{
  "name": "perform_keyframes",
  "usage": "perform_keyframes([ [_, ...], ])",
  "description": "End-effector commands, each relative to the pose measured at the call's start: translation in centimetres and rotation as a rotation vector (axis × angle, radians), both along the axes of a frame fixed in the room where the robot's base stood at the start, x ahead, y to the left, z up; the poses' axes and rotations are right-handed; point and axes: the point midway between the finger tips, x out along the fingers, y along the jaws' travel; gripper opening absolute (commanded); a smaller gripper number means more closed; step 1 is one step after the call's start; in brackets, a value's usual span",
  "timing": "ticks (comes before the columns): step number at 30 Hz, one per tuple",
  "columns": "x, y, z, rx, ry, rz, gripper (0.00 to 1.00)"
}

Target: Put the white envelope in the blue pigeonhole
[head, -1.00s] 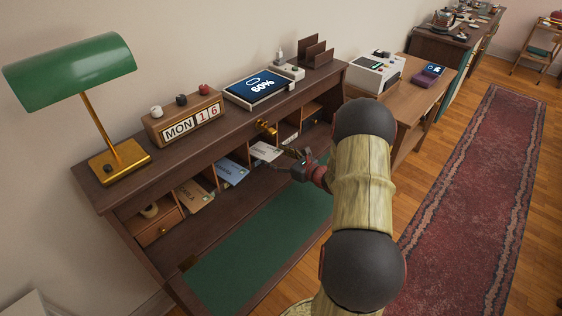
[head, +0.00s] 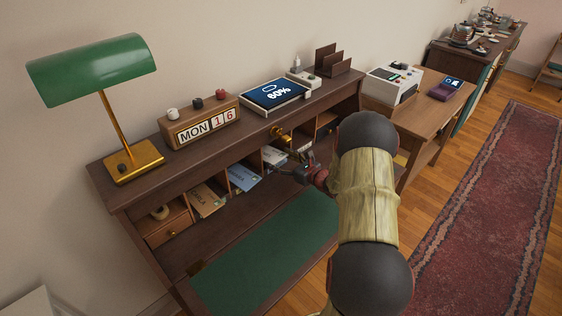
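A white envelope (head: 274,157) shows in a middle pigeonhole of the dark wooden desk, its front edge sticking out. Another pale envelope edge shows just right of it, close to my gripper. My gripper (head: 307,164) is at the pigeonhole fronts, right of the white envelope. Its fingers are small and dark against the desk, so I cannot tell whether they are open or hold anything. A blue envelope (head: 242,178) sticks out of the pigeonhole to the left, and a brown envelope (head: 208,201) out of one further left. I cannot make out a blue-coloured pigeonhole; my arm hides part of the right side.
On the desk top stand a green lamp (head: 92,70), a calendar block (head: 200,122), a tablet (head: 275,94) and a letter rack (head: 332,60). The green writing mat (head: 255,262) is clear. A side table (head: 425,110) stands to the right.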

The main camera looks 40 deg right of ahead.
Motion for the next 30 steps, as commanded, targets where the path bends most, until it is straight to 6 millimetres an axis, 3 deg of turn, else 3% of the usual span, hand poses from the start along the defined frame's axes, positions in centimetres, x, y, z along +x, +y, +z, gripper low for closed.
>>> perform_keyframes([
  [11,-0.02,0.01,0.0,0.0,0.0,0.0,0.88],
  [18,-0.02,0.01,-0.01,0.0,0.0,0.0,0.89],
  [30,-0.02,0.01,-0.02,0.0,0.0,0.0,0.66],
])
